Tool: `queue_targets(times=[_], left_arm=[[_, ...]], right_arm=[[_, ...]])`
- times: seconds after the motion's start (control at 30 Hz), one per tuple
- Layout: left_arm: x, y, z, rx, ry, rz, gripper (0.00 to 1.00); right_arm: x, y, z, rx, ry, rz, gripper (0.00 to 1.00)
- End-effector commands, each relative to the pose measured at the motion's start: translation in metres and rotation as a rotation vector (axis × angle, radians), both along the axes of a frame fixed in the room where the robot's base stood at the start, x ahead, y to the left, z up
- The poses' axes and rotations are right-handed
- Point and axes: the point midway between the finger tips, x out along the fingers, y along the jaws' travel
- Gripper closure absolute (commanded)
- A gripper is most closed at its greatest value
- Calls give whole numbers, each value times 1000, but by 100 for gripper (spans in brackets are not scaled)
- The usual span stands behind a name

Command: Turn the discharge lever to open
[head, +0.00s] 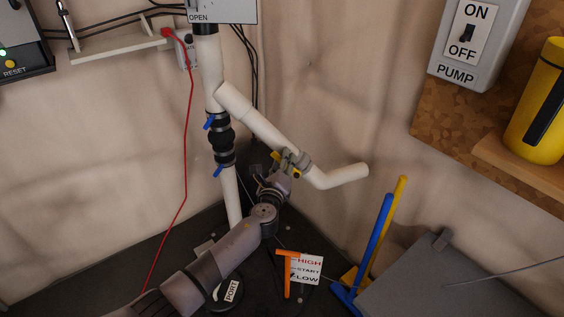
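A white branch pipe (268,128) slopes down to the right from the upright white pipe and carries a grey valve body with a small yellow lever (287,164). No label naming the discharge lever is legible, but this yellow lever is the one beside my gripper. My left gripper (276,179) reaches up from below, at or just beneath the yellow lever. Its fingers are small, dark and partly hidden, so contact and opening cannot be made out. My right gripper is not in view.
The upright pipe (229,190) has blue-handled fittings (218,171). An orange lever (288,274) stands by a HIGH/START/LOW label (306,268). Blue and yellow tools (376,240) lean to the right.

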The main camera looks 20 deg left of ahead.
Motion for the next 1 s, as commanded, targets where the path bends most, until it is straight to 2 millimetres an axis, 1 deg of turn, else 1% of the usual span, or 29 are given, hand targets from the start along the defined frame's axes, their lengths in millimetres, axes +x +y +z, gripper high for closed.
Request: queue_targets(times=[0.3, 0.47, 0.57, 0.9, 1.0], left_arm=[[0, 0, 1, -3, -1, 1, 63], [-10, -1, 0, -2, -2, 0, 63], [-24, -2, 0, -3, 0, 0, 63], [-88, -6, -1, -3, 1, -1, 63], [-102, -7, 0, -3, 1, 0, 63]], right_arm=[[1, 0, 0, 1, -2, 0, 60], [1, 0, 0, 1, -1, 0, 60], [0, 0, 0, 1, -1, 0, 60], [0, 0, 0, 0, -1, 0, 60], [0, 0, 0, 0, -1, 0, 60]])
